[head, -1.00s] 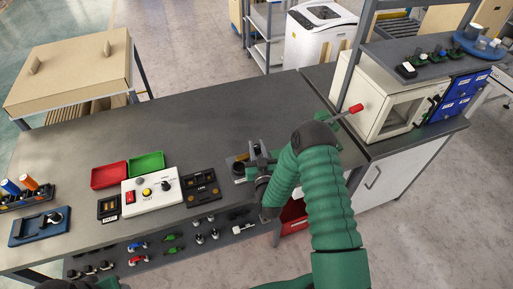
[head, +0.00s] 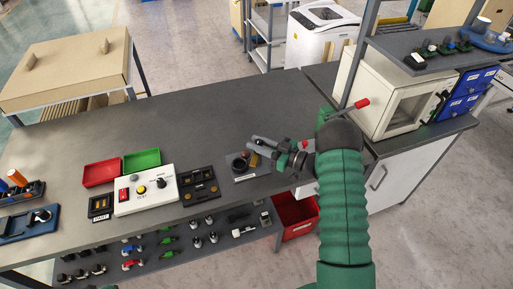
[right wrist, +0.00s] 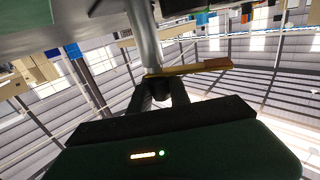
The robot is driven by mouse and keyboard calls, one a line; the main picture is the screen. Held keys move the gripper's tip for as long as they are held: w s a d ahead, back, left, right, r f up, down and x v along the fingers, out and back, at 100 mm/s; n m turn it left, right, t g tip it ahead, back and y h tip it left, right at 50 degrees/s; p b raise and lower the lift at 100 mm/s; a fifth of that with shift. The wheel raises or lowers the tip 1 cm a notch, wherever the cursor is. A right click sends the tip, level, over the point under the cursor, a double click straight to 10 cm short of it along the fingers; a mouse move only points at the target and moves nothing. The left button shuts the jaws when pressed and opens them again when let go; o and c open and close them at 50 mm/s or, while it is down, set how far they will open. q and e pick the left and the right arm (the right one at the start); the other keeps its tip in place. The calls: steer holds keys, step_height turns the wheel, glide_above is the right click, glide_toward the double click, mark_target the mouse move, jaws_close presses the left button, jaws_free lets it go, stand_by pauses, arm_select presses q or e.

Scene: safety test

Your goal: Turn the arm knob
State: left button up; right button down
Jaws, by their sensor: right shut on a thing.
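A white control box (head: 146,196) stands on the dark bench. It carries a red switch, a yellow button and a small dark knob (head: 158,184) at its upper right; its label is too small to read. My right gripper (head: 262,152) is well to the right of this box, low over a small dark fixture (head: 239,164). In the right wrist view its fingers (right wrist: 158,92) are shut at a yellow-brown bar (right wrist: 195,68), which sticks out to the right. A grey cylinder (right wrist: 145,38) rises behind it. The exact grip is partly hidden. My left gripper is out of view.
Red (head: 100,173) and green (head: 142,159) trays lie behind the control box. A dark panel (head: 199,186) sits to its right. A white cabinet with a window (head: 408,103) stands at right. A red bin (head: 297,214) is below the bench. The bench's back middle is clear.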

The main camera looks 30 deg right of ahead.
steer(key=n+g+y+b, duration=0.2)
steer(key=y, duration=0.1)
steer(key=n+g+y+b, duration=0.3)
steer(key=shift+d+f, duration=0.15)
steer(key=shift+f, duration=0.05)
steer(key=shift+r+n+g+y+b, duration=0.2)
steer(key=shift+n+g+y+b, duration=0.45)
steer(key=shift+g, duration=0.25)
steer(key=shift+r, duration=0.1)
steer(key=shift+r+n+g, duration=0.2)
steer(key=shift+n+g, duration=0.05)
steer(key=shift+g, duration=0.05)
steer(key=c, duration=1.3)
jaws_free()
steer(key=shift+s, duration=0.1)
steer(key=shift+c, duration=0.2)
steer(key=shift+o, duration=0.7)
steer(key=shift+f, duration=0.1)
steer(key=shift+d+f, duration=0.1)
